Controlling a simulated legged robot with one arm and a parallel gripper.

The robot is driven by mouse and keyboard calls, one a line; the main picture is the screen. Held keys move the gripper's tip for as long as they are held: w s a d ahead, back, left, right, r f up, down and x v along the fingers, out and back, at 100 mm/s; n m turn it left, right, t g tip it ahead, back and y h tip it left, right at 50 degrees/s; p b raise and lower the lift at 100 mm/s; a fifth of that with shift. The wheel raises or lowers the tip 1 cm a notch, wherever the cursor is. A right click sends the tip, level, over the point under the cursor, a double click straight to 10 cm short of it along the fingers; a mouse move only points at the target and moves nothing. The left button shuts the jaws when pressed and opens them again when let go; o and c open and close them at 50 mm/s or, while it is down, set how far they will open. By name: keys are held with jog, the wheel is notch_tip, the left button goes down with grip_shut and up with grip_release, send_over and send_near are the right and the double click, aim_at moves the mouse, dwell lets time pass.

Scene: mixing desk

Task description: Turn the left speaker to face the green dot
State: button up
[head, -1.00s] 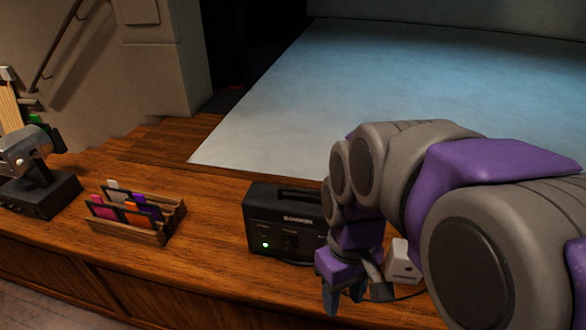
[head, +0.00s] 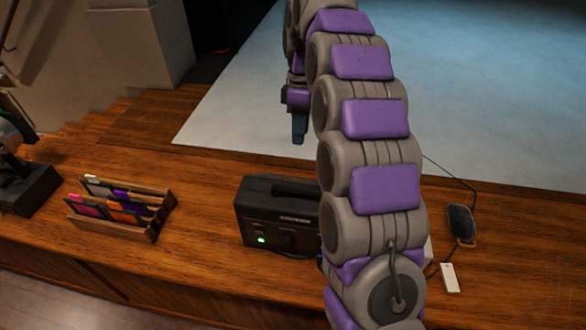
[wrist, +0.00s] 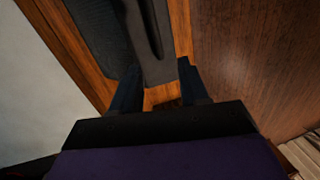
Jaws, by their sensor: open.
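A black box with a top handle (head: 296,188) stands on the wooden desk, left of my arm; I cannot tell whether it is the left speaker. A small green light (head: 261,240) glows on its front; I see no other clear green dot. My gripper (head: 299,138) points down behind and above the box in the head view, apart from it. In the wrist view my open fingers (wrist: 160,88) straddle a dark bar (wrist: 152,35) that looks like the handle, with a dark surface (wrist: 100,38) beside it. My arm hides the box's right side.
A wooden rack (head: 155,215) with coloured cards stands left of the box, and a dark device (head: 25,188) at the far left. A black rounded object (head: 461,222) and a white tag (head: 449,278) lie right of my arm, near a cable. Pale stage floor (head: 480,110) lies behind.

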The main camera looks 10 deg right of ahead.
jog(key=w, duration=0.1)
jog(key=b, duration=0.6)
send_over(303, 194)
jog(key=w+a, duration=0.1)
notch_tip(303, 194, down, 6)
jog(key=f, duration=0.3)
jog(key=s+f, duration=0.1)
jog(key=f, duration=0.3)
jog(key=a+f+b, duration=0.1)
jog(key=f, duration=0.3)
jog(key=shift+s+a, duration=0.1)
jog(key=shift+s, duration=0.15)
grip_shut()
